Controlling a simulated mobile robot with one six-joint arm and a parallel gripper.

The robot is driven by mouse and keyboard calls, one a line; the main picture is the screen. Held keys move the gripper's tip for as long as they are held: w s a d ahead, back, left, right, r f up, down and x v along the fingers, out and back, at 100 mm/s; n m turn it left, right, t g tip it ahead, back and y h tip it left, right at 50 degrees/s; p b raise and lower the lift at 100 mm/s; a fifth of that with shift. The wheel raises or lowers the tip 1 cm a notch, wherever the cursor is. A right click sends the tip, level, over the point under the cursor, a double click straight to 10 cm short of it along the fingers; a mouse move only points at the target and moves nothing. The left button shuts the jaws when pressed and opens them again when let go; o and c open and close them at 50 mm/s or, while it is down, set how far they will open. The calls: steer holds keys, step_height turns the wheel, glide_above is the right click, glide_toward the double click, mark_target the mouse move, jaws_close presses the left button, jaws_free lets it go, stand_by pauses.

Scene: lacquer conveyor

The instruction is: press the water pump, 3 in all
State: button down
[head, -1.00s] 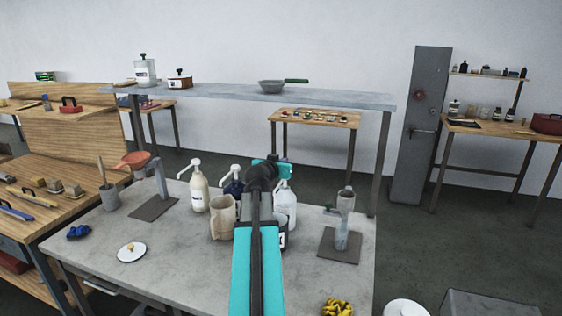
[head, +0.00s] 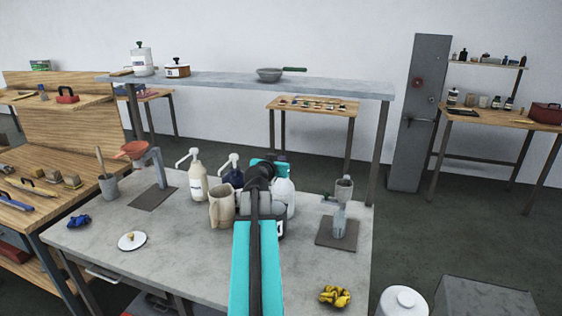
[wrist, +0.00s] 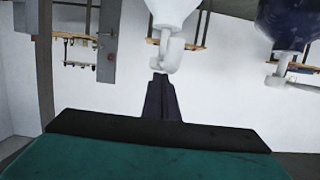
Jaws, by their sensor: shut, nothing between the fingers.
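Three pump bottles stand on the grey table (head: 100,235) in the head view: a cream one (head: 198,187), a dark blue one (head: 235,178) and a whitish one (head: 290,198) at the right, partly behind my arm. I cannot read which label says water. In the wrist view, which looks upside down, the white pump head (wrist: 172,48) is straight ahead of my gripper (wrist: 160,77). My gripper is shut and empty, with its fingertips close to the pump's nozzle; contact cannot be told. The dark blue bottle (wrist: 290,20) is off to the right there.
A beige jug (head: 221,207) stands just left of my arm, with a dark container (head: 274,229) partly hidden by it. A small stand with a clear vessel (head: 339,219) is to the right. Yellow (head: 335,296) and blue (head: 79,221) crumpled items lie near the front. A raised shelf (head: 330,88) spans behind.

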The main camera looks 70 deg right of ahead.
steer(key=shift+f+b, duration=1.45)
steer(key=shift+b, duration=0.55)
steer(key=shift+s+a, duration=0.1)
steer(key=r+p, duration=0.1)
steer(key=r, duration=0.3)
steer(key=shift+w, duration=0.2)
steer(key=shift+s+a+r, duration=0.1)
steer(key=shift+a+r, duration=0.1)
steer(key=shift+a, duration=0.05)
steer(key=b+v, duration=0.2)
steer(key=v, duration=0.7)
steer(key=shift+a+r, duration=0.1)
steer(key=shift+a, duration=0.05)
steer(key=shift+r, duration=0.15)
